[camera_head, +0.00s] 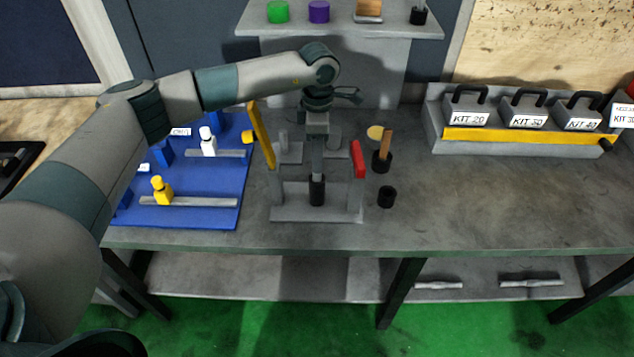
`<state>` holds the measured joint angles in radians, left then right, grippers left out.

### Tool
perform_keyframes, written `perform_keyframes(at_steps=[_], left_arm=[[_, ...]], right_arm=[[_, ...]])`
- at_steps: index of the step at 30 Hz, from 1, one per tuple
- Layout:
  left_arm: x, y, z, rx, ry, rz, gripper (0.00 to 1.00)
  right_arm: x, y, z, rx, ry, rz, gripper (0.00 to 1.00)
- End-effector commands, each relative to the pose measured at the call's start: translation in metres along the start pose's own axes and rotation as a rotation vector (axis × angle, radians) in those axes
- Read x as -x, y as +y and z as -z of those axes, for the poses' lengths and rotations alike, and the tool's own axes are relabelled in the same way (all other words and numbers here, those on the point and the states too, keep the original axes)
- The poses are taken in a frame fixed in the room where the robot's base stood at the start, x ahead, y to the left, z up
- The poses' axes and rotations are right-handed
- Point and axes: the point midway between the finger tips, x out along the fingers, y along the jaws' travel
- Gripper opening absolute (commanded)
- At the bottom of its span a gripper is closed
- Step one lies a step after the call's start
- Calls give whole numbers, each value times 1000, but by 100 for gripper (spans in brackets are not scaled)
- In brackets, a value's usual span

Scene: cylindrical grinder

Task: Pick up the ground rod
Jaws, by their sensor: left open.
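My left arm reaches in from the left, and its gripper (317,188) points down at the grey grinder fixture (288,213) on the bench. The gripper is seen edge-on, with its dark tip low between the fixture's uprights; it is open. A yellow bar (262,136) stands at the fixture's left and a red bar (358,159) at its right. I cannot make out a ground rod in the fixture; the gripper covers the middle. Two light grey rods, one left (438,285) and one right (531,282), lie on the lower shelf. My right gripper is out of view.
A blue board (215,212) with yellow and white pieces lies left of the fixture. A kit rack (520,138) is at the back right. The bench's right front is clear.

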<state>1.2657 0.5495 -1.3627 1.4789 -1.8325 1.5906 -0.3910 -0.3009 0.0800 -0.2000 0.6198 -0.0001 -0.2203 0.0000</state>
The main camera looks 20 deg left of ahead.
Motion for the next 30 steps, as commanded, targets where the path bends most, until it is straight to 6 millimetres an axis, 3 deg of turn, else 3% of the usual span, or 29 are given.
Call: perform_keyframes(at_steps=[6,12,27,30], left_arm=[[-17,-3,2,1,1,3,40],[-38,-2,3,1,1,2,40],[-40,-2,2,1,1,0,40],[-40,-2,2,1,1,0,19]], right_arm=[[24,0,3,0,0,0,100],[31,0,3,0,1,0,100],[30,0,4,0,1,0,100],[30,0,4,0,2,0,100]])
